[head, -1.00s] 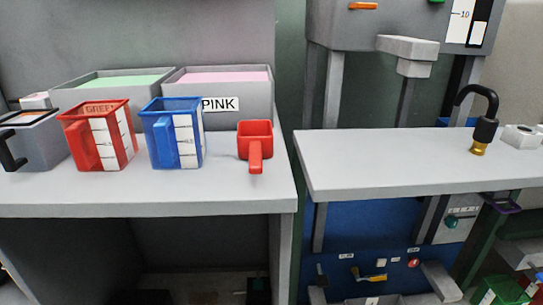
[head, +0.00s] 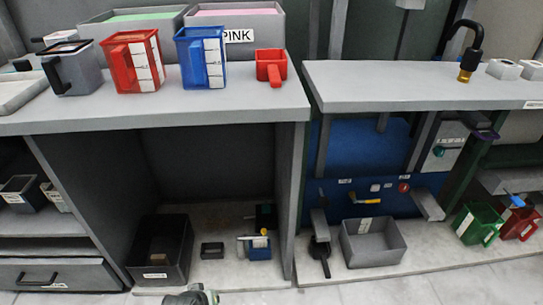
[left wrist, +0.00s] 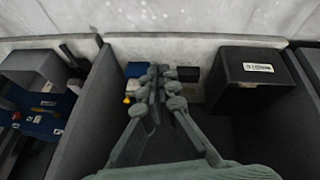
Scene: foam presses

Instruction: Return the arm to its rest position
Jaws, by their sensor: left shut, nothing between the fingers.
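My left gripper (left wrist: 157,78) is shut and empty in the left wrist view, its fingers together in front of the open space under the left counter. A small grey-green piece of my own arm (head: 190,296) shows at the bottom edge of the head view; its fingers cannot be made out there. My right gripper is in neither view.
Red (head: 132,62) and blue (head: 201,58) jugs, a grey jug (head: 72,70) and a red scoop (head: 271,66) stand on the left counter (head: 200,106). Below are a black bin (head: 160,262) and a small blue item (head: 258,250). A grey bin (head: 372,243) stands right.

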